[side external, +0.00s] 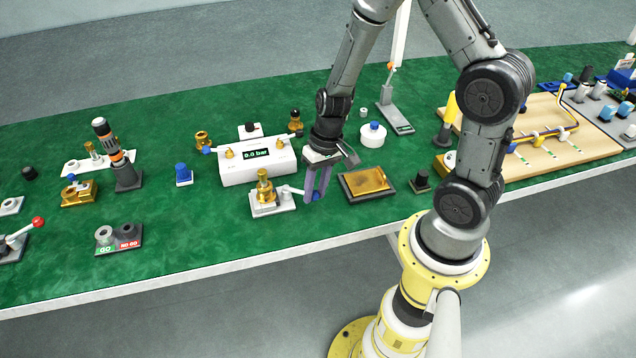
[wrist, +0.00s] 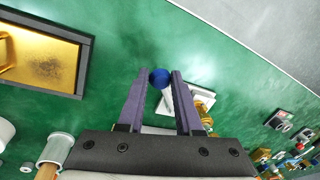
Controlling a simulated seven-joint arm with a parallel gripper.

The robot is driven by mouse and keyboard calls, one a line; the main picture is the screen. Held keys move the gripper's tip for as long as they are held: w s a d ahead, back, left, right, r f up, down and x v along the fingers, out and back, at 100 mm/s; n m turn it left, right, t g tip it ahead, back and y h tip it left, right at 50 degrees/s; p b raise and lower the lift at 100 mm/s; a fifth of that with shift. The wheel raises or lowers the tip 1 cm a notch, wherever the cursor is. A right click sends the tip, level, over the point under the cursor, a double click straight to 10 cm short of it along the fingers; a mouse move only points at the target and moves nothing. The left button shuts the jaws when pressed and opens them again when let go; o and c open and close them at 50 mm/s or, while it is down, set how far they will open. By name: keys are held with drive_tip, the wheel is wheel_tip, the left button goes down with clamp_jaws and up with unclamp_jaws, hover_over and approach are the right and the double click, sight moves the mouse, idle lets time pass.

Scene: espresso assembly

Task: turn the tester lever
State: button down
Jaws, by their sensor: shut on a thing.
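A brass valve (side external: 264,188) stands on a white base plate in front of the tester (side external: 258,162), a white box whose display reads 0.0 bar. A white lever (side external: 292,190) reaches right from the valve to a blue knob (side external: 316,196). My gripper (side external: 314,198) points down with its purple fingers around this knob and is shut on it. In the wrist view, the blue knob (wrist: 159,77) sits between the fingertips, and the white lever runs behind the right finger. That finger partly hides the lever and the valve.
A dark-framed tray with a gold inside (side external: 367,184) lies just right of my gripper. A white round container (side external: 372,135) stands behind it. A blue-topped part (side external: 183,174) is left of the tester. The green table's front edge is close below the valve.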

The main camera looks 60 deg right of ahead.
drive_tip(key=shift+w+a+m+t, duration=0.1)
drive_tip(key=shift+a+m+t, duration=0.05)
drive_tip(key=shift+a+m, duration=0.65)
drive_tip(key=shift+w+a+m+t, duration=0.15)
drive_tip(key=shift+a+m, duration=0.3)
drive_tip(key=shift+m, duration=0.55)
drive_tip(key=c, duration=0.6)
unclamp_jaws()
drive_tip(key=shift+s, duration=0.1)
drive_tip(key=v, duration=1.4)
drive_tip(key=shift+a, duration=0.25)
drive_tip(key=shift+a, duration=0.1)
